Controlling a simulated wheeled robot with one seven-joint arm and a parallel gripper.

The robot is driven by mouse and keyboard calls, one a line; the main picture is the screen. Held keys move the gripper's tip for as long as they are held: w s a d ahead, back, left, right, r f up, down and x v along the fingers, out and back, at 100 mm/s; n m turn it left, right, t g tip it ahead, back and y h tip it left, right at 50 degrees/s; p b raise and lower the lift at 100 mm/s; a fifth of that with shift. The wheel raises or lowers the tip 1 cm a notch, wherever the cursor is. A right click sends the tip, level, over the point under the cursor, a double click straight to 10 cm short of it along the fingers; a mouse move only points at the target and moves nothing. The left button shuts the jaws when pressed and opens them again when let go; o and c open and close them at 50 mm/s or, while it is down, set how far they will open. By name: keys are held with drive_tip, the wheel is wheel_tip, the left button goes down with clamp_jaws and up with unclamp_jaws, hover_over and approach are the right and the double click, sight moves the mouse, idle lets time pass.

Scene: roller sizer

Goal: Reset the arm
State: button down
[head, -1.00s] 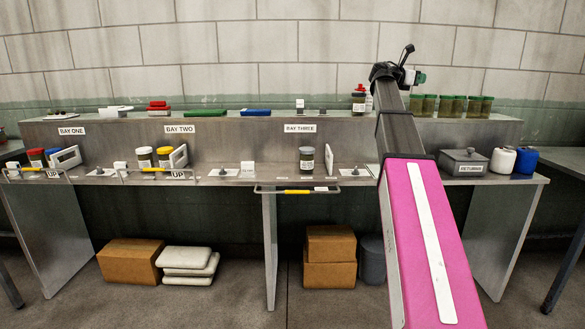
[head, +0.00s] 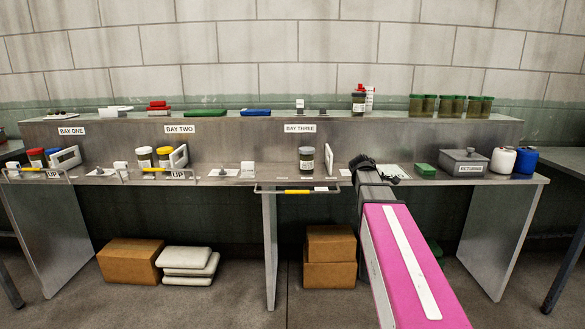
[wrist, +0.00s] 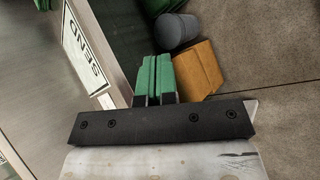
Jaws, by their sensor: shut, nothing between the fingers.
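My gripper shows in the wrist view (wrist: 153,80), with its two green fingers shut together and nothing between them. In that view it hangs over the floor side of the bench edge, to the right of a white card marked SEND (wrist: 84,50). In the head view, my pink arm reaches to the bench front right of bay three, and the dark wrist hides the fingers. The steel bench (head: 240,150) carries the three bays.
A jar (head: 306,160) stands in bay three. A green box (head: 425,170), a grey RETURNS box (head: 464,162) and white and blue containers stand at right. Several green-lidded jars line the upper shelf. A cardboard box (wrist: 198,68) and grey bin (wrist: 177,31) lie below.

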drive_tip(key=s+a+f+m+g+y, duration=0.2)
drive_tip(key=s+a+f+m+y, duration=0.2)
drive_tip(key=s+f, duration=0.8)
drive_tip(key=s+a+f+m+g+y, duration=0.2)
drive_tip(key=s+a+f+m, duration=0.5)
drive_tip(key=s+a+f, duration=0.5)
wheel_tip(320, 180, down, 2)
drive_tip(key=shift+f+m+y, duration=0.15)
drive_tip(key=shift+m+y, duration=0.25)
drive_tip(key=shift+y, duration=0.5)
